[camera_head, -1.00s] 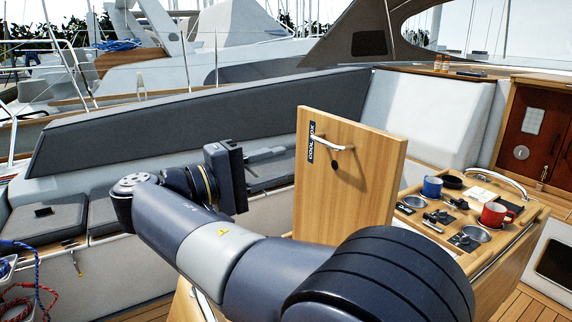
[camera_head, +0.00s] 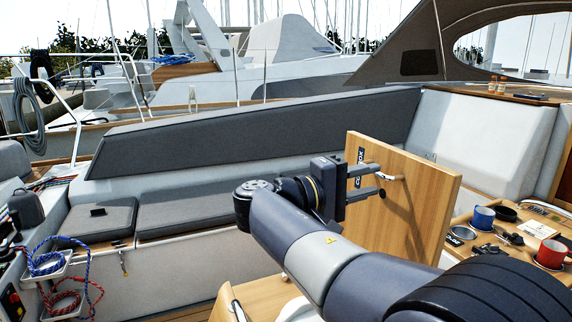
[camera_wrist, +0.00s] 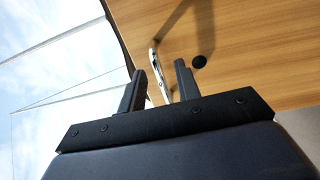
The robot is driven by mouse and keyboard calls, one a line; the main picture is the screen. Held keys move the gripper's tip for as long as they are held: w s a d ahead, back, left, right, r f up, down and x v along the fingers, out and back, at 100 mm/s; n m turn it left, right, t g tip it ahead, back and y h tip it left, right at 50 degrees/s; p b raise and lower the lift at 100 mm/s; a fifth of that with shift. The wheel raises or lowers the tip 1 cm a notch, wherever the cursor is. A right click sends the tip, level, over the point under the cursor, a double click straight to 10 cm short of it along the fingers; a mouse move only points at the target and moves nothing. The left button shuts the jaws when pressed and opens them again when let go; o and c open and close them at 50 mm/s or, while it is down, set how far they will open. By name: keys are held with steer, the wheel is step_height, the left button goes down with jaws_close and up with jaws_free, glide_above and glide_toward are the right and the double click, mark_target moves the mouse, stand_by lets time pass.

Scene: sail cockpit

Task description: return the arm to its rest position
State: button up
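My gripper (camera_head: 374,180) is in front of the raised wooden cool box lid (camera_head: 428,205), which stands upright with a metal handle (camera_head: 390,177) on its face. In the wrist view my gripper's two fingers (camera_wrist: 160,82) are spread apart, and the lid's handle (camera_wrist: 155,62) shows between and just beyond their tips. I cannot tell whether the fingers touch the handle, but they are not closed on it. My arm reaches from the lower right of the head view, bent at the elbow.
Right of the lid, a counter holds a blue mug (camera_head: 483,217), a red mug (camera_head: 551,254) and a dark bowl (camera_head: 505,214). Grey seat cushions (camera_head: 185,212) lie behind my arm.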

steer(key=shift+x, duration=1.2)
steer(key=shift+s+d, duration=0.1)
